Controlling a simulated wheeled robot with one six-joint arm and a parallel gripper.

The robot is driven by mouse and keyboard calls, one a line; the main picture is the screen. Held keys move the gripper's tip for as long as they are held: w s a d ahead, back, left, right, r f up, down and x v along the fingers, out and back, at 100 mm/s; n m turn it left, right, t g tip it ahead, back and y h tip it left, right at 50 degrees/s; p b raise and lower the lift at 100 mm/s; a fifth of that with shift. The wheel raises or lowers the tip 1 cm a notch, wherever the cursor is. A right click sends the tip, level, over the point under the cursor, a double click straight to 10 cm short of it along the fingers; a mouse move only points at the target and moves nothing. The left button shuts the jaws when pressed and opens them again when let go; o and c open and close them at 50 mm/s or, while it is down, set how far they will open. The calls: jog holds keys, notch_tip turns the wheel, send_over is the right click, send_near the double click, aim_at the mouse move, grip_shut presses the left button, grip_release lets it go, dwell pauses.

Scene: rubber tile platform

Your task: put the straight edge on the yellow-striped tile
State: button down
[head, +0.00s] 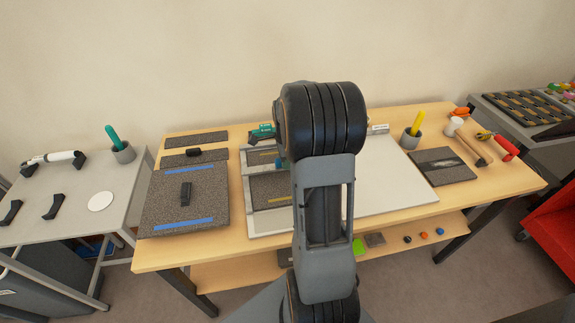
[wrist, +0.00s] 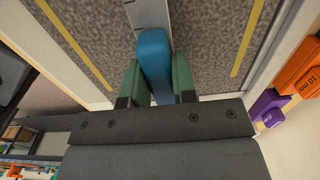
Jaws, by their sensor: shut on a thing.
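The yellow-striped tile (head: 268,188) is a dark speckled slab on the white board, partly hidden by my arm. In the wrist view the tile (wrist: 210,45) shows a yellow stripe on either side. The straight edge is a pale metal ruler (wrist: 147,15) with a blue handle (wrist: 154,60). My gripper (wrist: 155,78) is shut on the blue handle, with a green finger on each side. In the head view my arm hides most of the gripper.
A blue-striped tile (head: 206,207) with a black handle lies to the left. In the wrist view, orange (wrist: 300,72) and purple (wrist: 266,106) blocks sit beside the tile. A cup with a yellow tool (head: 411,140), a grey tile (head: 442,167) and a mallet (head: 468,142) are at right.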

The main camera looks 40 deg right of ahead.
jog(key=shift+f, duration=1.2)
jog(key=shift+f, duration=0.1)
jog(key=shift+f, duration=0.15)
jog(key=c, duration=0.9)
grip_release()
jog(key=shift+s, duration=0.1)
notch_tip(320, 180, up, 12)
jog(key=shift+f+p, duration=0.1)
jog(key=shift+p, duration=0.2)
jog(key=s+a+n+t, duration=0.1)
jog(key=s+a+n, duration=0.3)
jog(key=a+n, duration=0.3)
jog(key=s+a+n+t, duration=0.1)
jog(key=s+a+n, duration=0.3)
jog(key=a+n, duration=0.2)
jog(key=s+a+n+t, duration=0.1)
jog(key=s+a+n, duration=0.3)
jog(key=a+n, duration=0.3)
jog(key=shift+s+a+r+n, duration=0.1)
jog(key=shift+a+r+n, duration=0.1)
jog(key=shift+n, duration=0.6)
jog(key=shift+a+r+n, duration=0.15)
jog(key=shift+r+n, duration=0.05)
jog(key=shift+n, duration=0.6)
